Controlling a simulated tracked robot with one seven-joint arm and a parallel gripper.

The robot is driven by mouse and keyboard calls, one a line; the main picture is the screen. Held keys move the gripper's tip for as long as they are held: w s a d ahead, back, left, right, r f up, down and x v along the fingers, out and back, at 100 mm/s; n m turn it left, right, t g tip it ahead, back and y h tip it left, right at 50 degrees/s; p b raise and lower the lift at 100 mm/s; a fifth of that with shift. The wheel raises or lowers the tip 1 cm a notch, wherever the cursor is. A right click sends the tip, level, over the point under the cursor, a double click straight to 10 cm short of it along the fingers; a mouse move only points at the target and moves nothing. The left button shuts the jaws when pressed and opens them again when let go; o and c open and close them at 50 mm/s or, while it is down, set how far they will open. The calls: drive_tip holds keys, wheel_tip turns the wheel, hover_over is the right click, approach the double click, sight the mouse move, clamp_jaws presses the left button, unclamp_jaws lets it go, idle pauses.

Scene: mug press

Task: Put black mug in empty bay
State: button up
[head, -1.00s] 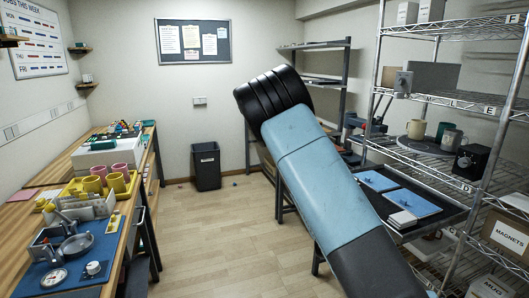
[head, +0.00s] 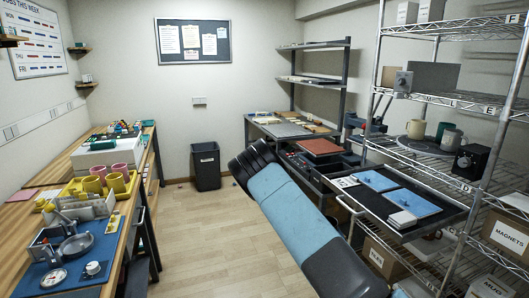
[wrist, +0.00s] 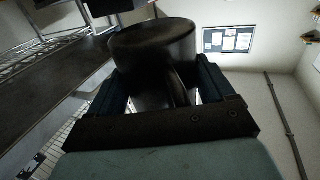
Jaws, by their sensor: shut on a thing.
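The black mug (wrist: 155,42) is close in the wrist view, with its handle towards the camera. My gripper (wrist: 163,88) is shut on it, with a dark finger on each side. Neither the mug nor the gripper shows in the head view, where only my blue and black arm link is seen. A yellow tray (head: 72,190) on the left bench holds pink mugs (head: 120,169) and yellow mugs (head: 92,184). I cannot tell which place is the empty bay.
The wire rack (head: 440,100) at right holds a round grey plate (head: 393,144), a green mug (head: 416,129), a grey mug (head: 452,140) and a black box (head: 469,162). A dark table (head: 440,208) with blue sheets (head: 376,180) stands before it. The middle floor is clear; a black bin (head: 206,166) stands behind.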

drive_tip(key=s+f, duration=0.4)
drive_tip(key=f, duration=0.1)
drive_tip(key=shift+s, duration=0.25)
drive_tip(key=shift+f, duration=0.1)
drive_tip(key=shift+a, duration=0.1)
drive_tip(key=shift+s, duration=0.15)
idle(0.3)
